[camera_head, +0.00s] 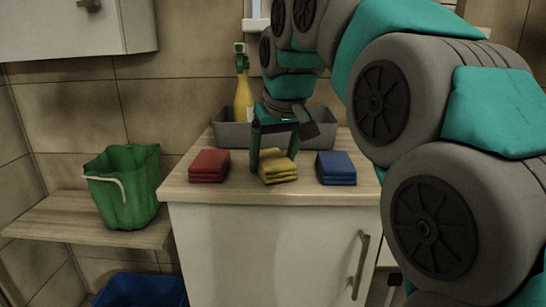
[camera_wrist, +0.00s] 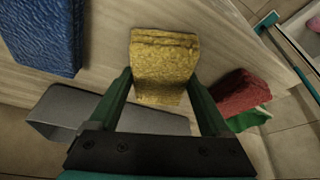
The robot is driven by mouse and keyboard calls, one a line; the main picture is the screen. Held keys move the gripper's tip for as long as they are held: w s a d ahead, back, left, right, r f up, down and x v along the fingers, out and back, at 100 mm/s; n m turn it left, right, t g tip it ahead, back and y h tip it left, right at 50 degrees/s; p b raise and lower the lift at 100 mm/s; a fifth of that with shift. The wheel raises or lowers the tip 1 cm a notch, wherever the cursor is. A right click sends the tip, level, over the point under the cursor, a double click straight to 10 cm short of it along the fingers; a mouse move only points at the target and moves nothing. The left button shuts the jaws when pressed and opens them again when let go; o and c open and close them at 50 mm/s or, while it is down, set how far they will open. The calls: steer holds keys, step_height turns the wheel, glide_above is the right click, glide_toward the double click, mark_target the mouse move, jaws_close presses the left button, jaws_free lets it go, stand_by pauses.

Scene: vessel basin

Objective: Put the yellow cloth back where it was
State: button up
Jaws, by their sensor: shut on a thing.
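The yellow cloth (camera_head: 279,168) is a folded stack at the front of the wooden counter, between the folded red cloth (camera_head: 209,166) and the folded blue cloth (camera_head: 335,168). My gripper (camera_head: 272,158) points down over it with a finger on each side, shut on it. In the wrist view the yellow cloth (camera_wrist: 165,55) sits between the two green fingers of my gripper (camera_wrist: 160,80). It looks slightly turned in the head view. I cannot tell whether its underside touches the counter. The blue cloth (camera_wrist: 45,35) and red cloth (camera_wrist: 238,92) flank it, apart from the fingers.
A grey tray (camera_head: 232,136) stands behind the cloths, with a yellow spray bottle (camera_head: 243,98) near its left part. A green bucket (camera_head: 125,187) stands on a lower shelf (camera_head: 50,218) at left. A blue container (camera_head: 140,290) is below. Bare counter separates the cloths.

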steer(key=o, duration=1.1)
steer(key=shift+f, duration=0.1)
steer(key=shift+o, duration=0.2)
steer(key=shift+s+r, duration=0.1)
steer(key=shift+r, duration=0.5)
steer(key=p+v, duration=0.2)
steer(key=v, duration=0.9)
steer(key=shift+s, duration=0.2)
